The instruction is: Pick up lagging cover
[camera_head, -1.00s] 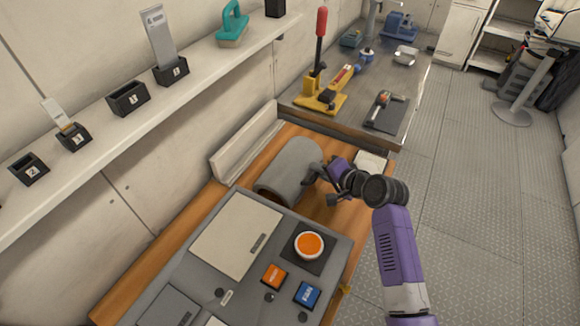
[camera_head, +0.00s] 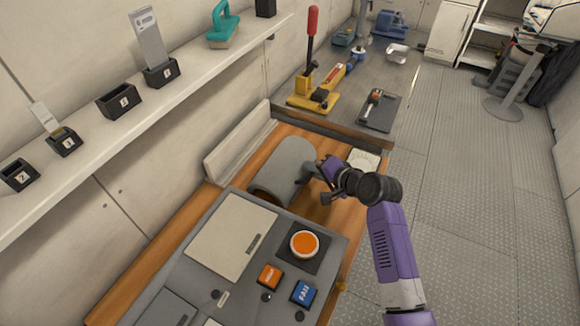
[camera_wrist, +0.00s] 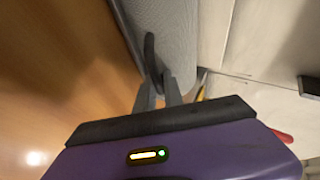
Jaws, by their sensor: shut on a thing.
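The lagging cover (camera_head: 288,162) is a grey, curved half-shell on the wooden bench top, behind the control panel. Its hollow, shadowed underside shows at its near left end. My gripper (camera_head: 322,168) is at its right side and shut on it. In the wrist view my gripper's fingers (camera_wrist: 159,92) close at a thin dark handle on the cover's edge, and the cover (camera_wrist: 168,30) fills the upper middle. The exact contact is small and partly hidden. I cannot tell whether the cover is clear of the bench.
A grey control panel (camera_head: 205,285) with an orange round button (camera_head: 304,244) stands in front. A pale backboard (camera_head: 238,146) is close behind the cover. A wall shelf (camera_head: 130,126) runs along the left. A metal bench (camera_head: 405,85) with tools lies beyond. The floor (camera_head: 465,220) at right is open.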

